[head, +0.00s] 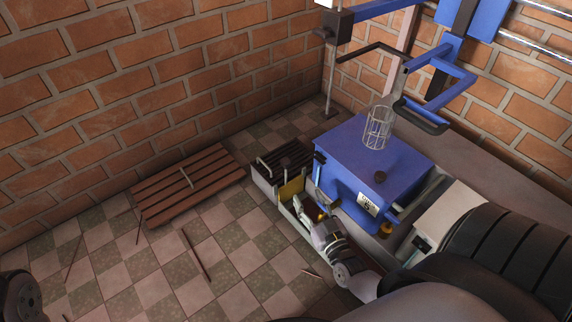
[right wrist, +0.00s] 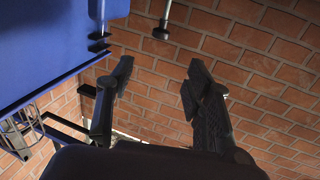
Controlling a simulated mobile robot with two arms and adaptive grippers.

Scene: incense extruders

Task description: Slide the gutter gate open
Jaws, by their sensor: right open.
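The blue machine (head: 352,165) with a wire cage (head: 377,128) stands right of the gutter. A slatted wooden pallet (head: 165,195) lies on the left. Thin sticks (head: 197,255) lie on the checkered floor. Brick walls close the back.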

